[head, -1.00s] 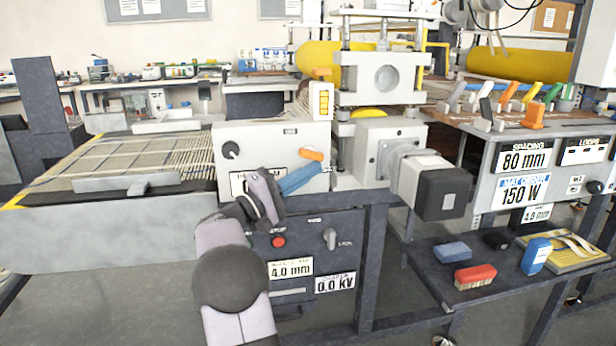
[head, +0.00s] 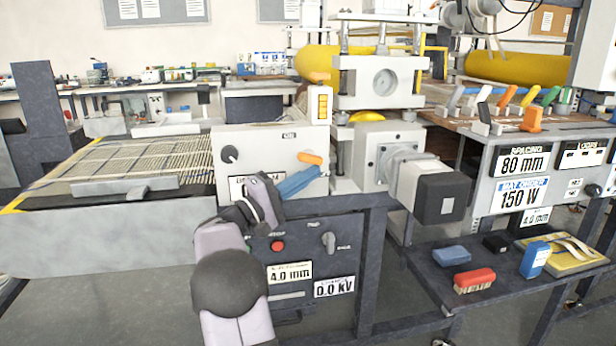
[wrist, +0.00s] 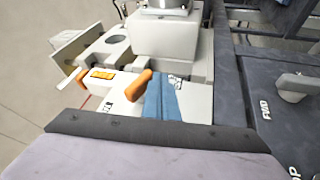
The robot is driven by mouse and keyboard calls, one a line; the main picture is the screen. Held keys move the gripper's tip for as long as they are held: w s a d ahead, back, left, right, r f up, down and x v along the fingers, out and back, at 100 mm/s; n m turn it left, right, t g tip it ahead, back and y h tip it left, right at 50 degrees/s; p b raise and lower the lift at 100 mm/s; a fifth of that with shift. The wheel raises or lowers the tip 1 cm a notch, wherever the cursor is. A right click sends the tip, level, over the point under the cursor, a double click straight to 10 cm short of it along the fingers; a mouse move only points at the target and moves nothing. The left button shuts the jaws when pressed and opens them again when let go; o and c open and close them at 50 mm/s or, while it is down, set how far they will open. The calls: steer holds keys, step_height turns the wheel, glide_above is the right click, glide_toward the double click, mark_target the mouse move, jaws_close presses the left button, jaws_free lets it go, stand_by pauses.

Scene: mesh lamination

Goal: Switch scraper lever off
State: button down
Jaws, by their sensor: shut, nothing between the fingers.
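An orange lever (head: 310,158) sits on the front of the white control box (head: 245,140), tilted down to the right. Its label is too blurred to read, so I cannot tell for sure that it is the scraper lever. My gripper (head: 318,172) has blue fingers, shut and empty, just below the lever's free end. In the wrist view the orange lever (wrist: 139,86) is just left of the blue fingers (wrist: 162,90). They look very close; I cannot tell whether they touch.
A lower dark panel carries a red button (head: 278,245) and a grey rotary knob (head: 328,242). A dark motor block (head: 440,195) juts out to the right. Several coloured levers (head: 530,118) stand on the right machine. A shelf (head: 440,275) below holds brushes and small boxes.

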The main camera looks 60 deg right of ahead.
steer(key=shift+f, duration=0.1)
steer(key=f+b, duration=0.3)
steer(key=b, duration=0.1)
steer(key=shift+w+a+f, duration=0.35)
steer(key=shift+a+f, duration=0.05)
steer(key=r+v, duration=0.1)
steer(key=v, duration=0.9)
steer(key=shift+p, duration=0.35)
steer(key=shift+w+a+f, duration=0.1)
